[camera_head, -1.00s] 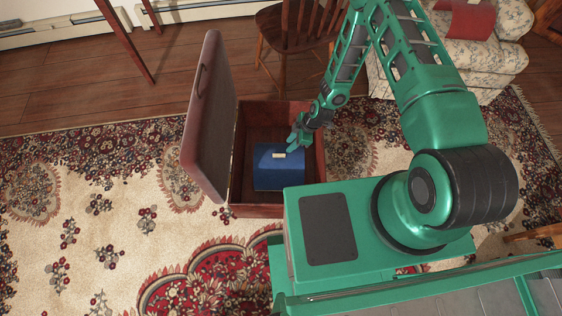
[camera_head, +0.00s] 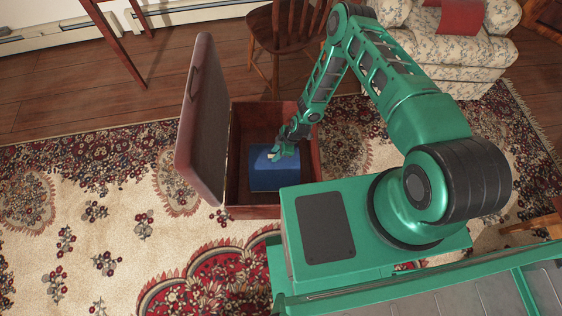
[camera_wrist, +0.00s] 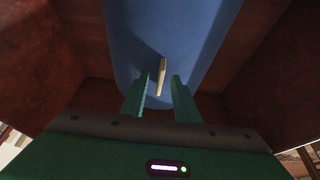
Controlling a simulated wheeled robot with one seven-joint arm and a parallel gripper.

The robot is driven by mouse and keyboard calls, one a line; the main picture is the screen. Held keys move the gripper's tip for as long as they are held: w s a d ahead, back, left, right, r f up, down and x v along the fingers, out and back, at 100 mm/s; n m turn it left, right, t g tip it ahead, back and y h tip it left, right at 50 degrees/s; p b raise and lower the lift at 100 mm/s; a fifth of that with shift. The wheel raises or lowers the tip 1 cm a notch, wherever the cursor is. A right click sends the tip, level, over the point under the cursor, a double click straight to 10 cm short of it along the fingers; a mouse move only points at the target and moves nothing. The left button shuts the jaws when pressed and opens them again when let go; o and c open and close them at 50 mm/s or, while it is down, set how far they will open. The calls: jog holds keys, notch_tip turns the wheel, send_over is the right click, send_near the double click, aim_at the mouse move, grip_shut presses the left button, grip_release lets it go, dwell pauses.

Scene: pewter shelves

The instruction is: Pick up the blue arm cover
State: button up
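The blue arm cover (camera_head: 276,179) lies inside an open reddish-brown wooden chest (camera_head: 233,180). It also fills the upper middle of the wrist view (camera_wrist: 130,45), with a small pale tab (camera_wrist: 162,76) on it. My gripper (camera_head: 277,152) reaches down into the chest over the cover's far part. In the wrist view my gripper (camera_wrist: 160,88) is open, with one green finger on each side of the pale tab. The tab is between the fingers with a gap on both sides. I cannot tell whether the fingertips touch the cover.
The chest's lid (camera_head: 201,120) stands open on the left. The chest walls rise close around my gripper. A wooden chair (camera_head: 285,35) stands behind the chest and a floral armchair (camera_head: 465,45) at the back right. The patterned rug (camera_head: 110,225) is clear at left.

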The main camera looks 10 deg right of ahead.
jog(key=shift+a+f, duration=0.1)
jog(key=shift+f, duration=0.15)
grip_shut()
dwell(1.3)
